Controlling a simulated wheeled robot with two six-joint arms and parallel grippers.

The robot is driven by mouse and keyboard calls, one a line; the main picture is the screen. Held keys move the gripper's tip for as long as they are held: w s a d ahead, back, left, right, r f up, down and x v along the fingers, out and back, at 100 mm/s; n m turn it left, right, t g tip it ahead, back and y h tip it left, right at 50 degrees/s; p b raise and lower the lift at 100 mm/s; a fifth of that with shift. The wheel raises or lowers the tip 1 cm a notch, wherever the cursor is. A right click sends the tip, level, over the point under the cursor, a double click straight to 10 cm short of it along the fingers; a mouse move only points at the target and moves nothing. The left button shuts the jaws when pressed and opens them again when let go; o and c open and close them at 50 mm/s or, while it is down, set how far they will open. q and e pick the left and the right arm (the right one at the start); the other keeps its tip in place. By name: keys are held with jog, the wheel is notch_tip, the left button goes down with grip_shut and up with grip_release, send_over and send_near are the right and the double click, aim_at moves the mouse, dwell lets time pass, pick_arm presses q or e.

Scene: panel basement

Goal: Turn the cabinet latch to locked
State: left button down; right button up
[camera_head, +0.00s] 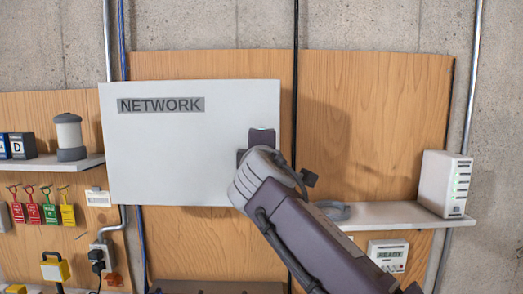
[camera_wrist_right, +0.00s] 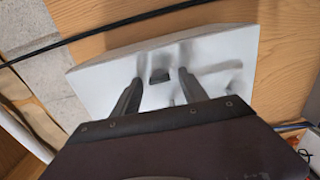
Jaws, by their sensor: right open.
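The white cabinet (camera_head: 190,160) with the "NETWORK" label hangs on the wooden board, its door shut. My right gripper (camera_head: 260,158) is in front of the cabinet's right edge and hides the latch area in the head view. In the right wrist view the gripper (camera_wrist_right: 160,82) is open, its two dark fingers apart and pointing at the white cabinet face (camera_wrist_right: 110,70). A small dark piece, apparently the latch (camera_wrist_right: 159,75), shows between the fingertips. I cannot tell its turn position or whether a finger touches it. My left gripper is not in view.
A black cable (camera_head: 295,70) runs vertically just right of the cabinet. A shelf (camera_head: 375,215) at right bears a white router box (camera_head: 446,184). At left are a shelf with a lantern (camera_head: 69,137) and several hanging coloured tags (camera_head: 50,212). Bare board lies upper right.

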jog(key=s+b, duration=0.3)
jog(key=s, duration=0.6)
jog(key=shift+b, duration=0.35)
